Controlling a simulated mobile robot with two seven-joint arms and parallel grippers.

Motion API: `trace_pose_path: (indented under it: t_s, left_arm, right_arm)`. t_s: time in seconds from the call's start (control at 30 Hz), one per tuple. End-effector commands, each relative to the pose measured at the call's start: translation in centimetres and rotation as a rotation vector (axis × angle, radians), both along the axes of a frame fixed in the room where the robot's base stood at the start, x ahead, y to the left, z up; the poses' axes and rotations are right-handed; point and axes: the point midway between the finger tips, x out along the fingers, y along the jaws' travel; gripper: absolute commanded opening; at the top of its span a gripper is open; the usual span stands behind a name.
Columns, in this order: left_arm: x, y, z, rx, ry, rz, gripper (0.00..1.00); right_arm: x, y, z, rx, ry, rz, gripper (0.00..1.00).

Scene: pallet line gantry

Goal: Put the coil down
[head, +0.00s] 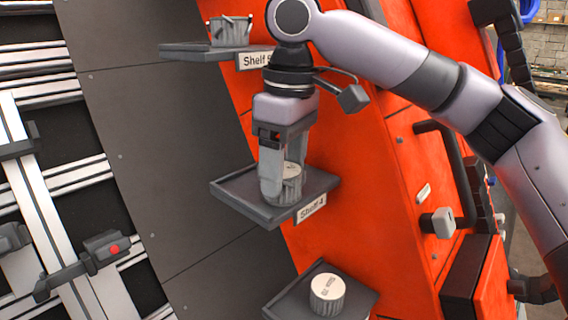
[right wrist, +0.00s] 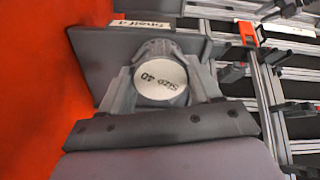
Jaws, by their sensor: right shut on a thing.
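The coil (head: 291,172) is a short grey ribbed cylinder with a pale top. In the right wrist view its round face (right wrist: 160,82) is marked "Size 40". My right gripper (head: 280,182) points down at the shelf labelled Shelf 4 (head: 232,195) and is shut on the coil, one finger on each side of it. The coil is over that dark shelf, which also shows in the right wrist view (right wrist: 92,52). I cannot tell whether its underside touches the shelf. The near finger hides part of the coil. My left gripper is not in view.
A lower shelf (head: 290,308) carries another pale-topped coil (head: 327,293). An upper shelf, Shelf 5 (head: 185,50), carries a grey ribbed container with a handle (head: 230,31). An orange panel (head: 345,150) rises right beside the shelves. Metal rails (head: 40,190) stand at left.

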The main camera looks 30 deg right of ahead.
Motion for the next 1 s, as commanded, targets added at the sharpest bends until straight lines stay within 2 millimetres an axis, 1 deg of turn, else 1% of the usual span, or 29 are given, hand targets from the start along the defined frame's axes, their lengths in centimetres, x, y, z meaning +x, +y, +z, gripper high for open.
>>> trace_pose_path:
  t_s: [0.07,0.1,0.13,0.17,0.47,0.57,0.67,0.8,0.87,1.0]
  left_arm:
    - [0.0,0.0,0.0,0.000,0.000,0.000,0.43]
    - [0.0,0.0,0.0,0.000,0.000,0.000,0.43]
    - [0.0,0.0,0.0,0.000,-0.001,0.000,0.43]
    - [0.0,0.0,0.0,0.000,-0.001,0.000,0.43]
    - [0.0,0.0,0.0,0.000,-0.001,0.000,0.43]
    - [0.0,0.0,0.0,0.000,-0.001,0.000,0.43]
    - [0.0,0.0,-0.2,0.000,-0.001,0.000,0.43]
    - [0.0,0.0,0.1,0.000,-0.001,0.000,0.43]
    - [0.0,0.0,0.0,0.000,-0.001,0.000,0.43]
    - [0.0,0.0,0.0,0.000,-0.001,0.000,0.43]
  right_arm:
    - [0.0,0.0,0.0,0.001,-0.001,0.000,0.21]
    - [0.0,0.0,0.0,0.000,0.000,0.000,0.73]
    - [0.0,0.0,0.0,0.000,0.000,0.000,0.82]
    - [0.0,0.0,0.0,0.000,0.000,0.001,0.89]
    - [0.0,0.0,0.1,0.000,0.000,0.001,0.89]
    - [0.0,0.0,0.7,0.002,-0.003,0.001,0.89]
    - [-0.1,0.0,2.1,0.002,-0.003,0.002,0.89]
    - [-0.3,-0.1,5.5,0.002,-0.003,0.002,0.89]
    - [-0.3,-0.2,6.1,-0.001,-0.003,0.000,0.89]
    - [-0.4,-0.3,8.0,-0.001,-0.003,0.000,0.89]
